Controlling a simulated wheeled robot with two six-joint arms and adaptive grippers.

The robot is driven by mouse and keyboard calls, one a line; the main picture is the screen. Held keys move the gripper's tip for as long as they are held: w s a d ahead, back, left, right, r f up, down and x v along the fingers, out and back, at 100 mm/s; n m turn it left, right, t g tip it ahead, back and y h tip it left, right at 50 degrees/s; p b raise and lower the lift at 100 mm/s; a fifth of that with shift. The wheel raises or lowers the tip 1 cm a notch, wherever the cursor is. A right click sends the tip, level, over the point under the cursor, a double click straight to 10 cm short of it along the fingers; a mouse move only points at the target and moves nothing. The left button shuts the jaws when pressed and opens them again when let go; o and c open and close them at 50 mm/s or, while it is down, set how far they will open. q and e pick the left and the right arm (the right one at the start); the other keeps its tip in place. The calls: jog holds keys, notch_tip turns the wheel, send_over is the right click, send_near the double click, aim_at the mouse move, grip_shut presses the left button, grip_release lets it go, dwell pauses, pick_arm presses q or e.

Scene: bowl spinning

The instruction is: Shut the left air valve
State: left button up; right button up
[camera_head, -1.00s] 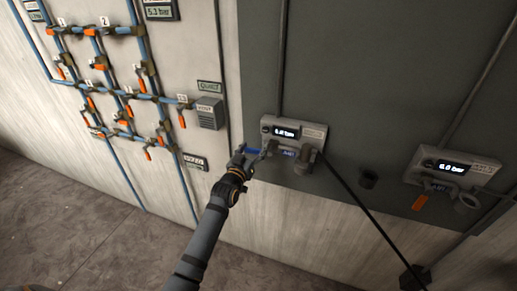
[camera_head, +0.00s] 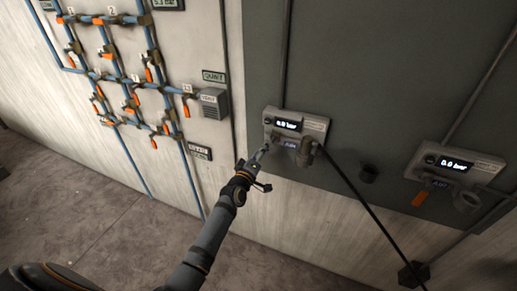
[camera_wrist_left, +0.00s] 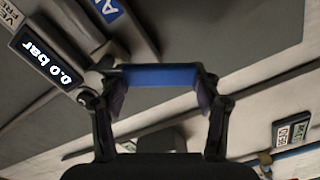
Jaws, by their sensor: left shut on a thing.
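The left air valve unit (camera_head: 300,123) is a grey box on the dark wall panel, with a lit display reading 0.0 bar. Its blue handle (camera_wrist_left: 160,76) shows between the fingers in the left wrist view; in the head view my gripper mostly hides it. My left gripper (camera_head: 264,152) is at the unit's lower left, its fingers around the handle. The left wrist view shows the gripper (camera_wrist_left: 160,95) shut on it, with the display (camera_wrist_left: 45,60) at its left. The handle appears to slant down from the unit. My right gripper is out of view.
A similar unit (camera_head: 457,165) with an orange handle (camera_head: 420,198) is at the right, also reading 0.0 bar. A black hose (camera_head: 352,188) runs down from the left unit. Blue pipes with several orange-handled valves (camera_head: 132,102) cover the wall at left.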

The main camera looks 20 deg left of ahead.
pick_arm(q)
jog(key=n, duration=0.1)
jog(key=d+f+n, duration=0.1)
jog(key=n, duration=0.1)
jog(key=shift+d+n, duration=0.3)
jog(key=shift+d+f+n, duration=0.15)
jog(key=shift+d+n, duration=0.45)
jog(key=shift+n, duration=0.6)
jog(key=o, duration=1.7)
jog(key=s, duration=1.2)
jog(key=shift+a, duration=0.15)
